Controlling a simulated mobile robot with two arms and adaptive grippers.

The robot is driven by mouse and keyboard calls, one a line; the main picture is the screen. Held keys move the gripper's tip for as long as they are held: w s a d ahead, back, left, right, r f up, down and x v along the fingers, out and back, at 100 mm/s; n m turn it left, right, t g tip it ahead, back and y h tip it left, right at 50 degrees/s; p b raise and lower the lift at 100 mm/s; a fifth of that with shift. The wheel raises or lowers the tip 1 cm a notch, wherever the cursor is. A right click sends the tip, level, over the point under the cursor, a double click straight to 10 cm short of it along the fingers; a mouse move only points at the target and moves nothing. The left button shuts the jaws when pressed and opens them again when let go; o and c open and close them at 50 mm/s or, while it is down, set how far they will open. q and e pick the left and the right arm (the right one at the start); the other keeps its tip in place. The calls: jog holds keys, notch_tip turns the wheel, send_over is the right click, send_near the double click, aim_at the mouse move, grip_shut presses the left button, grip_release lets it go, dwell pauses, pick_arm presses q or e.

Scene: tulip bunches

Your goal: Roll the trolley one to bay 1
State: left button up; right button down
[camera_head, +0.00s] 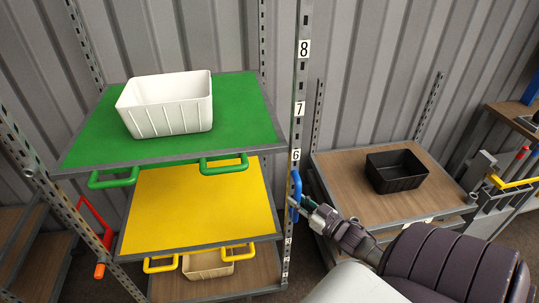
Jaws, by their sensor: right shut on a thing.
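A rack with grey perforated posts (300,75) holds a green shelf (240,105), a yellow shelf (195,205) and a lower wooden shelf. A blue upright handle (296,184) shows beside its right front post. My right gripper (301,204) comes in from the lower right and is shut on the blue handle, near its lower part. Its fingertips are small and partly hidden. No trolley label or bay 1 sign can be read, so I cannot tell which unit is trolley one. My left gripper is not in view.
A white bin (170,115) stands on the green shelf and a beige bin (208,266) on the lower one. A black bin (396,171) stands on a wooden shelf at right. A red handle (93,221) shows at left. A corrugated wall is behind.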

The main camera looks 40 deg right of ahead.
jog(key=s+d+b, duration=0.2)
jog(key=s+d, duration=0.6)
jog(key=d, duration=0.4)
jog(key=shift+d, duration=0.35)
jog(key=c, duration=1)
grip_release()
jog(key=shift+w, duration=0.1)
jog(key=s, duration=1.2)
jog(key=shift+d, duration=0.25)
